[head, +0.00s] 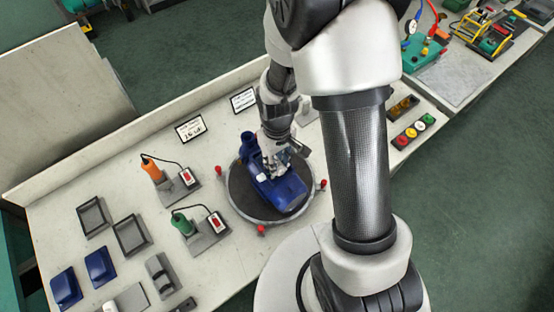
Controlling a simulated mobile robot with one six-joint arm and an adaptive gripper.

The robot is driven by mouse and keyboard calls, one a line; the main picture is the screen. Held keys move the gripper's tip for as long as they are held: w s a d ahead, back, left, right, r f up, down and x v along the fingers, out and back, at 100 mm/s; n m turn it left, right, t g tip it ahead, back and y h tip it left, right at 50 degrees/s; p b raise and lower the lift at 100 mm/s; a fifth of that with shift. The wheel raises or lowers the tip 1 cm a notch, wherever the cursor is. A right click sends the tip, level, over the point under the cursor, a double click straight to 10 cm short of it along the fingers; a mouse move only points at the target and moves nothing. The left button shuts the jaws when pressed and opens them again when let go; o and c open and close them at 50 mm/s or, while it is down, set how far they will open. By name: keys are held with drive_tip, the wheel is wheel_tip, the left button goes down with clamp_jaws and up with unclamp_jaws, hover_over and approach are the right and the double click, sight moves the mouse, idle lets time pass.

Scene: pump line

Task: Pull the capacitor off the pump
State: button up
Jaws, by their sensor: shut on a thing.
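The blue pump (287,190) lies on a dark round turntable (240,191) with red knobs at its rim. My gripper (272,170) reaches down from above onto the top of the pump. Its fingers are shut on a small part there, which I take to be the capacitor. The fingers cover most of it, so its shape and whether it still touches the pump cannot be made out. A small pale patch shows beside the fingertips.
Blue covers (100,266) and dark trays (132,235) lie further left. Coloured buttons (411,133) sit at right. Bench space between the tools and sign is clear.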

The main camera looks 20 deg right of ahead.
drive_tip(key=shift+r+p, duration=1.15)
drive_tip(key=shift+r, duration=0.55)
